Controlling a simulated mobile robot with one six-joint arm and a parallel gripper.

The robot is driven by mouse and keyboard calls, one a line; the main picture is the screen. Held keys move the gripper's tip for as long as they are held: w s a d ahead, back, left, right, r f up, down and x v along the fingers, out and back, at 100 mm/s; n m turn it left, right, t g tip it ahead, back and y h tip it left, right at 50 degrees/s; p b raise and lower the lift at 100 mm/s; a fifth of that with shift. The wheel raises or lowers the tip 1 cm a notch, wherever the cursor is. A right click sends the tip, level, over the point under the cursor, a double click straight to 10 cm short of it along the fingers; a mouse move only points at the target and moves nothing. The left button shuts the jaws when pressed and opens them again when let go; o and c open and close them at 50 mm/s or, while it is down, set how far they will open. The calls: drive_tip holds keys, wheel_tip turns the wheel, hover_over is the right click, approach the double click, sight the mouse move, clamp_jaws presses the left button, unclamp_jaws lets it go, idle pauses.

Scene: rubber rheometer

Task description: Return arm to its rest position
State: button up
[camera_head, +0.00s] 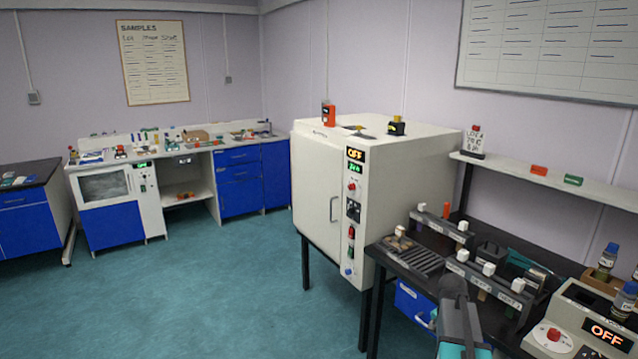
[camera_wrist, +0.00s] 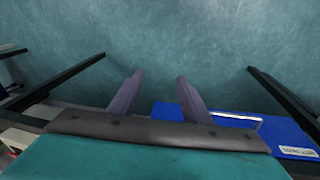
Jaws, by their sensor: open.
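My gripper (camera_wrist: 159,78) shows in the wrist view with its two grey fingers apart and nothing between them. Behind the fingertips is only the teal floor (camera_wrist: 200,45), some way off. In the head view, part of my arm, teal and dark grey, rises at the bottom edge in front of the black bench (camera_head: 400,265). I cannot make out the fingers there.
A blue bin (camera_wrist: 235,125) with a white label lies close to the right finger in the wrist view; dark bench legs (camera_wrist: 285,95) flank the view. A white oven cabinet (camera_head: 320,185) reading OFF stands left of the bench. Open floor (camera_head: 210,300) lies further left.

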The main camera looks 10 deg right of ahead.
drive_tip(key=s+a+f+n+y, duration=0.1)
drive_tip(key=a+f+n, duration=0.4)
drive_tip(key=a, duration=0.7)
drive_tip(key=a+f+n+t, duration=0.1)
drive_tip(key=a+f+n, duration=0.35)
drive_tip(key=a, duration=0.65)
drive_tip(key=s+a+f+n+y, duration=0.1)
drive_tip(key=a+f+n, duration=0.4)
drive_tip(key=a, duration=0.7)
drive_tip(key=s+f+g, duration=0.2)
drive_tip(key=s+f, duration=0.6)
drive_tip(key=s, duration=0.5)
drive_tip(key=s+f+g, duration=0.3)
drive_tip(key=s+f, duration=0.6)
drive_tip(key=s, duration=0.3)
drive_tip(key=shift+s+d+f, duration=0.15)
drive_tip(key=shift+s+d, duration=0.2)
drive_tip(key=shift+d, duration=0.1)
drive_tip(key=shift+n, duration=0.25)
drive_tip(key=c, duration=0.3)
drive_tip(key=shift+d, duration=0.1)
